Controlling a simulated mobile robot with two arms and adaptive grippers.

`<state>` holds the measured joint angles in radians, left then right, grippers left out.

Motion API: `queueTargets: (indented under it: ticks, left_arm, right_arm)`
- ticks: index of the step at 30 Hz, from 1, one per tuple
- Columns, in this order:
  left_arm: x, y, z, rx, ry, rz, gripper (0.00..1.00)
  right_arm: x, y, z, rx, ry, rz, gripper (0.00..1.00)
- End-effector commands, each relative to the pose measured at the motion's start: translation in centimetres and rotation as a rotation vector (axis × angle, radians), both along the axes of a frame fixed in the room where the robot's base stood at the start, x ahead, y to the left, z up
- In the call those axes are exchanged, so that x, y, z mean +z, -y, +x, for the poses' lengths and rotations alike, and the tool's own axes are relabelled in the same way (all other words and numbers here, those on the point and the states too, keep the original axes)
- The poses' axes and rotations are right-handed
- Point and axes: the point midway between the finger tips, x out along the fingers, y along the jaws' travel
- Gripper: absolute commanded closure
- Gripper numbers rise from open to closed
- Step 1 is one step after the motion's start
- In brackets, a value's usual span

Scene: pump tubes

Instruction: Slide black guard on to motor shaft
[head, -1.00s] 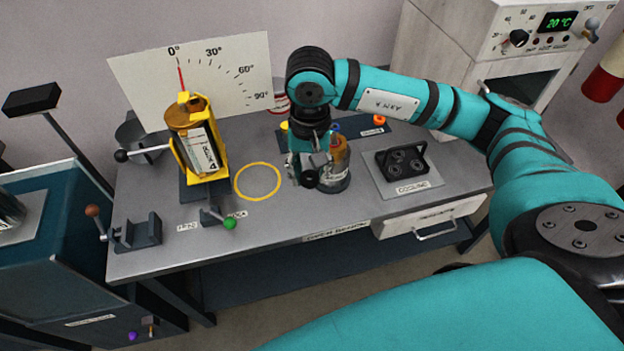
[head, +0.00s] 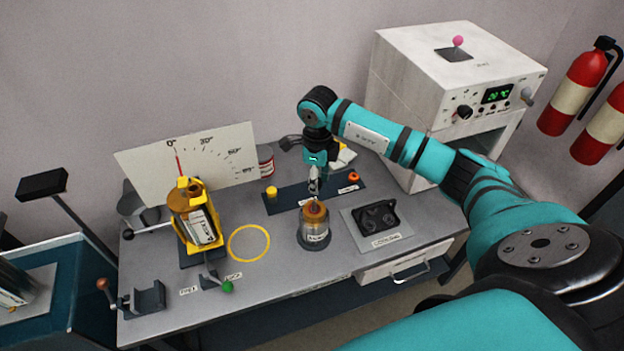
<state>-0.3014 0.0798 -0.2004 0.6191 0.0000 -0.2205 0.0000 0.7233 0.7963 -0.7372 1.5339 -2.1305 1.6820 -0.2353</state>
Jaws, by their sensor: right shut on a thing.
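An upright motor-like cylinder (head: 316,235) with a copper-coloured top stands in a dark round base near the middle of the bench. My right gripper (head: 315,186) is directly above its top. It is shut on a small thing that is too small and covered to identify. I cannot tell whether that thing touches the cylinder's top. I cannot clearly make out a black guard or the shaft. A second copper-coloured cylinder sits in a yellow frame (head: 184,222) at the left. My left gripper is not in view.
A dark rack (head: 297,196) with yellow and orange knobs lies behind the cylinder. A black fixture (head: 376,217) sits on a grey pad to its right. A white oven-like box (head: 400,90) stands at the back right. The yellow ring (head: 249,242) on the bench is empty.

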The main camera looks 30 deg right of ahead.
Motion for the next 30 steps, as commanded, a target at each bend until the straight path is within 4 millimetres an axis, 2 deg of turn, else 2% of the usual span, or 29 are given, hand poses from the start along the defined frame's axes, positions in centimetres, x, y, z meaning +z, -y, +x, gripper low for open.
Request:
queueTargets:
  ticks: [11, 30]
  left_arm:
    - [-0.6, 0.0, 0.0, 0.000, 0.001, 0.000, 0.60]
    - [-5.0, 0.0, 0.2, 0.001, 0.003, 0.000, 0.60]
  right_arm:
    - [-0.2, 0.0, 0.0, -0.002, 0.000, 0.000, 0.82]
    - [-5.5, 0.0, 0.0, -0.003, 0.000, 0.000, 0.82]
